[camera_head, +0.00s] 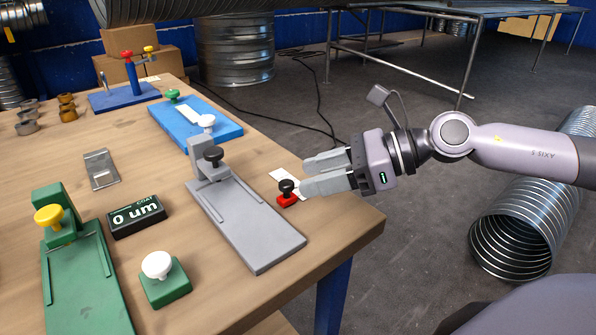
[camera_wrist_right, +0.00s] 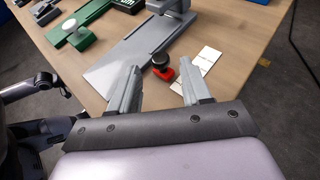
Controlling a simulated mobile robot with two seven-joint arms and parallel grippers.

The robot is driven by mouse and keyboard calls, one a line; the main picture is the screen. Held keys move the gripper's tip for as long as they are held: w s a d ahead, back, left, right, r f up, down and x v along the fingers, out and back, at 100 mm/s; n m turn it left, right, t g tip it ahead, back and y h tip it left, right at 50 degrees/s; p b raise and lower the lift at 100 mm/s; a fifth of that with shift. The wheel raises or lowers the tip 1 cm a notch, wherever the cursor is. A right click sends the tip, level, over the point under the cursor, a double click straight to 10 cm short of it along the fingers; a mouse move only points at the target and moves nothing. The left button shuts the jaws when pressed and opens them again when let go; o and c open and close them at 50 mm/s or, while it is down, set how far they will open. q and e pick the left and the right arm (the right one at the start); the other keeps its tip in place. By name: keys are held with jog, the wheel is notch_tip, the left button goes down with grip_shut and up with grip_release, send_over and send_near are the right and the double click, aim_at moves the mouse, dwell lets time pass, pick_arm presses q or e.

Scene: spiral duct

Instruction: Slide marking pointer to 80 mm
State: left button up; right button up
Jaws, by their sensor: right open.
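A small red block with a black knob (camera_head: 287,191) stands upright near the right table edge, probably the marking pointer. It also shows in the right wrist view (camera_wrist_right: 164,74), ahead and between the finger lines. A white strip (camera_head: 276,175) lies beside the block; in the wrist view this strip (camera_wrist_right: 207,55) has faint marks too small to read. My right gripper (camera_head: 306,175) is open and empty, its fingers reaching in from the right, just short of the block. I cannot tell if a finger touches it. My left gripper is not in view.
A grey fixture (camera_head: 252,228) with a black knob stands left of the block. Green (camera_head: 82,290) and blue (camera_head: 222,128) fixtures, a white-knobbed green block (camera_head: 166,285) and a "0 um" display (camera_head: 136,216) share the table. Ducting (camera_head: 515,235) lies on the floor at right.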

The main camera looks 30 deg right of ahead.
aim_at(287, 183)
jog(key=shift+p+x, duration=0.65)
jog(key=shift+x, duration=1.15)
jog(key=shift+r, duration=0.1)
grip_shut()
